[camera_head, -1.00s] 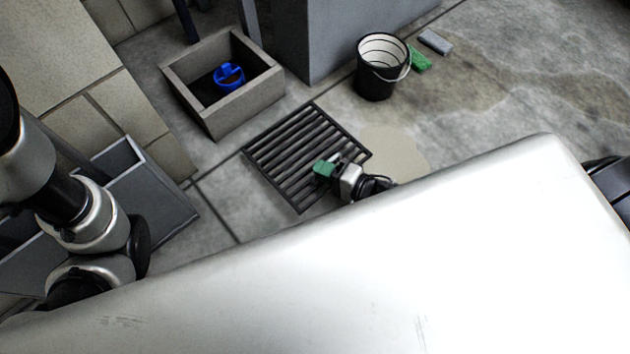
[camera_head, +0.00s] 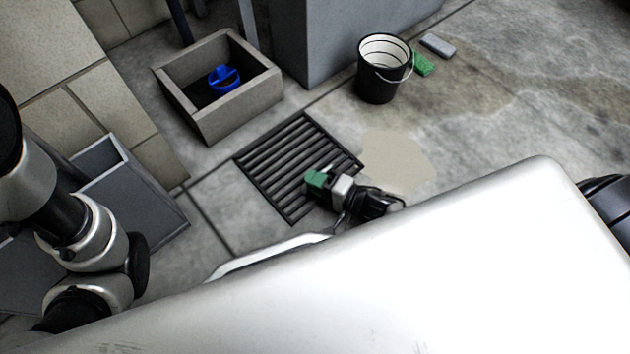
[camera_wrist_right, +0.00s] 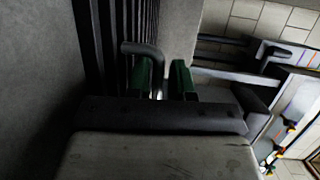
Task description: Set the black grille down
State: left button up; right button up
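The black grille (camera_head: 276,166), a square of parallel dark bars, looks flat on the grey floor in the middle of the head view. Its bars also run up the left of the right wrist view (camera_wrist_right: 98,40). My right gripper (camera_head: 314,181), with green fingertips, is over the grille's near right part. In the right wrist view the fingertips (camera_wrist_right: 162,80) stand apart, with the grille's bent dark handle (camera_wrist_right: 143,49) at the gap between them, close to the left finger. A narrow gap shows beside the right finger. My left gripper is out of view.
A stone box (camera_head: 240,107) with a blue object (camera_head: 224,79) inside stands behind the grille. A black bucket (camera_head: 378,88), a green block (camera_head: 423,65) and a grey block (camera_head: 438,45) are at the back right. A grey bin (camera_head: 150,205) stands at left.

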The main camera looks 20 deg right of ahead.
jog(key=shift+o, duration=1.2)
